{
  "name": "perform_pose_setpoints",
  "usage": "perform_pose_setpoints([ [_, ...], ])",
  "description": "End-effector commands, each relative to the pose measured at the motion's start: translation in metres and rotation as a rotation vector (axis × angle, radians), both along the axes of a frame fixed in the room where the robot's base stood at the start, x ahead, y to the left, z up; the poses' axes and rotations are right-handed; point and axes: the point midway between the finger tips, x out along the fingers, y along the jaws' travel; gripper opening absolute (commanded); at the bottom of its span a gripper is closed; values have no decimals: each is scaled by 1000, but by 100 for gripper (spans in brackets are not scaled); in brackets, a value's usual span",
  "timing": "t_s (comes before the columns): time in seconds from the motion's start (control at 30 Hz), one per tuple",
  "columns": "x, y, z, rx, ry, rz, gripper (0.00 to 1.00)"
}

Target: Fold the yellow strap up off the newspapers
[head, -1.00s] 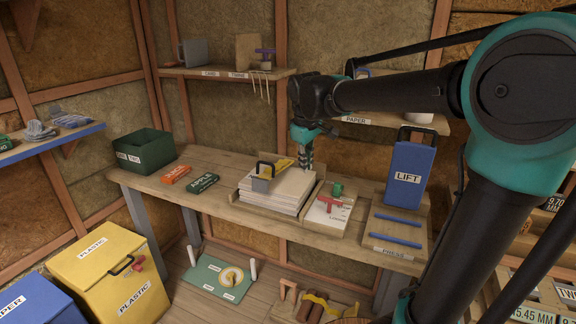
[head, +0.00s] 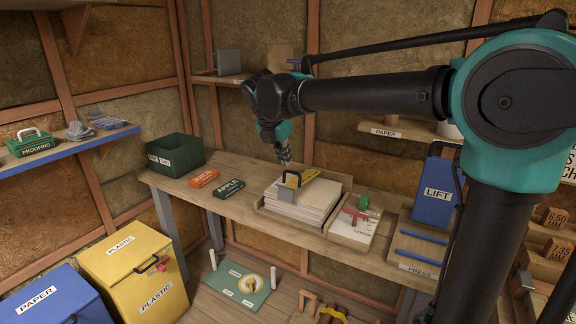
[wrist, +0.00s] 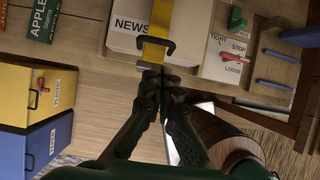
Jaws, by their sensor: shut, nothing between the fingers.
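The yellow strap (head: 305,177) lies across the top of the newspapers (head: 322,194), with a dark loop handle (head: 291,178) and a grey block-like end (head: 286,194) toward the front edge. In the wrist view the strap (wrist: 158,22) runs over the stack marked NEWS (wrist: 122,42), with the dark handle (wrist: 156,43) across it. My gripper (head: 285,160) is shut and empty, pointing down just above the strap's handle. In the wrist view its fingertips (wrist: 154,76) overlap the strap's near end; I cannot tell whether they touch it.
The stack sits in a wooden tray on the bench (head: 235,207).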

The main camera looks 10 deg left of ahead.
Motion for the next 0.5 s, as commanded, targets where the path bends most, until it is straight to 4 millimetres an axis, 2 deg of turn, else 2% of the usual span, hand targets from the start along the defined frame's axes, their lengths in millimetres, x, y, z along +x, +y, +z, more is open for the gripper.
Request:
perform_pose_setpoints([
  [0.3, 24, -9, -49, 2, 1, -5, 0],
  [0.5, 35, -12, -71, 2, 0, -4, 0],
])
